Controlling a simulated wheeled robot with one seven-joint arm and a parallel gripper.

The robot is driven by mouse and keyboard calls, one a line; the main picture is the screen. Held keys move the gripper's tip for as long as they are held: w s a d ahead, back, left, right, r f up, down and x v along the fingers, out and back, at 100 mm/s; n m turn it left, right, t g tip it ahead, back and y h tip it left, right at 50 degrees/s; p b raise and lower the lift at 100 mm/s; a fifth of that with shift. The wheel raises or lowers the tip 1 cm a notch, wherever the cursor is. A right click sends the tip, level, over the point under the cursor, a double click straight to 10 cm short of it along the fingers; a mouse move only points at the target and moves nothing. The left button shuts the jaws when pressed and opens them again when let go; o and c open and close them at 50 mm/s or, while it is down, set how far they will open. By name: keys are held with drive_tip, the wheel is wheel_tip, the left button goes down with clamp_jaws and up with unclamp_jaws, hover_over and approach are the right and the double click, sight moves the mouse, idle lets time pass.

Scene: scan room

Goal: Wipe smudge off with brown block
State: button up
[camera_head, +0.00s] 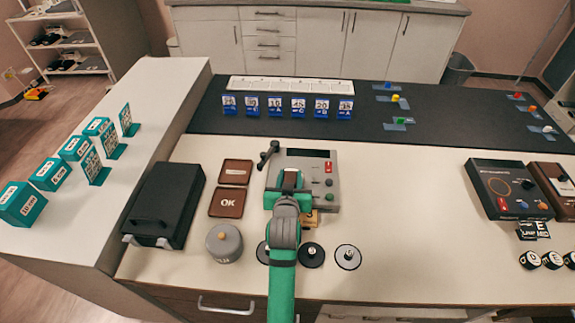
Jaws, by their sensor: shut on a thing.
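My gripper (290,181) is over the grey device (325,172) in the middle of the bench, seen from above and behind. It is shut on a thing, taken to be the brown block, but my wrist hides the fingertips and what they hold. A small tan-brown patch (312,218) shows just right of my wrist at the device's front edge; I cannot tell whether it is the block. No smudge can be made out; part of the device's top is covered by my arm.
Left of the device are two brown plates, one marked OK (228,203), a grey round weight (224,243) and a black case (164,204). Black discs (348,257) lie in front. Blue numbered cards (273,107) stand behind. A dark control box (507,190) is at right; bench between is clear.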

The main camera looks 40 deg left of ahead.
drive_tip(key=shift+s+d+f, duration=0.1)
drive_tip(key=shift+s+d, duration=0.2)
drive_tip(key=shift+r, duration=4.1)
drive_tip(key=shift+a, duration=0.15)
